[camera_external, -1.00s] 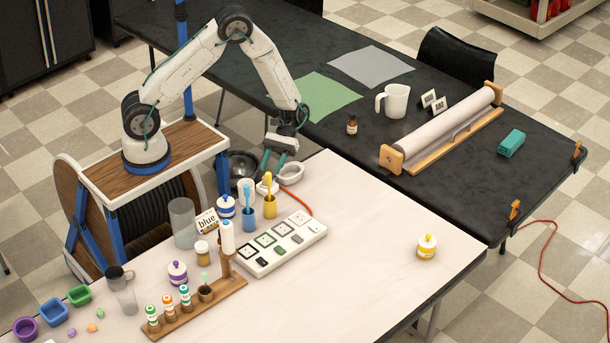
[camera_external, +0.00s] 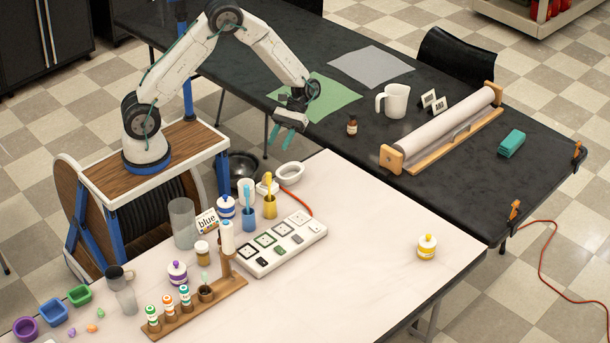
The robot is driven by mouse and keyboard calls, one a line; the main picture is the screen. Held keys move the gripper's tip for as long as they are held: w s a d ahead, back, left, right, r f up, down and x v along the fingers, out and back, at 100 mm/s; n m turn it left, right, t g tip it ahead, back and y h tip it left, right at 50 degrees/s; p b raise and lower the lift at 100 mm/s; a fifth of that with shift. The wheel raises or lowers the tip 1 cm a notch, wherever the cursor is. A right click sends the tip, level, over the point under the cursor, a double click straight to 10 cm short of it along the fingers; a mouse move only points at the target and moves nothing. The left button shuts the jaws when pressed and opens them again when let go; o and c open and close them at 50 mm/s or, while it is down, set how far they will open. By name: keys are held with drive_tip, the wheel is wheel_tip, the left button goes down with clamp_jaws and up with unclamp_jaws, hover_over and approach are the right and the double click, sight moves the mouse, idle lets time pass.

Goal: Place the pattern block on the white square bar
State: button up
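A long white tray (camera_external: 262,269) lies on the pale table and holds two rows of small squares. One row has white squares with dark or green outlines, including a nearly plain white one (camera_external: 300,217). The other row has smaller dark, green and grey pieces, such as a grey block (camera_external: 297,238). I cannot tell for sure which piece is the pattern block or which is the white square bar. My gripper (camera_external: 283,141) points down with teal fingers apart and nothing visible between them. It is raised, well behind the tray in the picture, near the tables' corner.
Blue (camera_external: 249,212) and yellow (camera_external: 269,206) cups with brushes stand behind the tray. A wooden rack (camera_external: 199,312) with small bottles stands at its left end. The table right of the tray is mostly clear.

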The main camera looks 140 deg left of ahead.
drive_tip(key=w+d+r+m+g+y, duration=0.1)
drive_tip(key=d+r+m+g+y, duration=0.3)
drive_tip(key=d+r, duration=0.55)
drive_tip(key=w+d+r+m+g+y, duration=0.1)
drive_tip(key=d+r+m+y, duration=0.1)
drive_tip(key=d+r+m, duration=0.8)
drive_tip(key=s+d+r+m+t+y, duration=0.1)
drive_tip(key=s+d+m+y, duration=0.4)
drive_tip(key=s+d, duration=0.8)
drive_tip(key=shift+d+m+t, duration=0.9)
drive_tip(key=shift+d+m, duration=0.1)
drive_tip(key=shift+d, duration=0.45)
drive_tip(key=shift+s, duration=0.1)
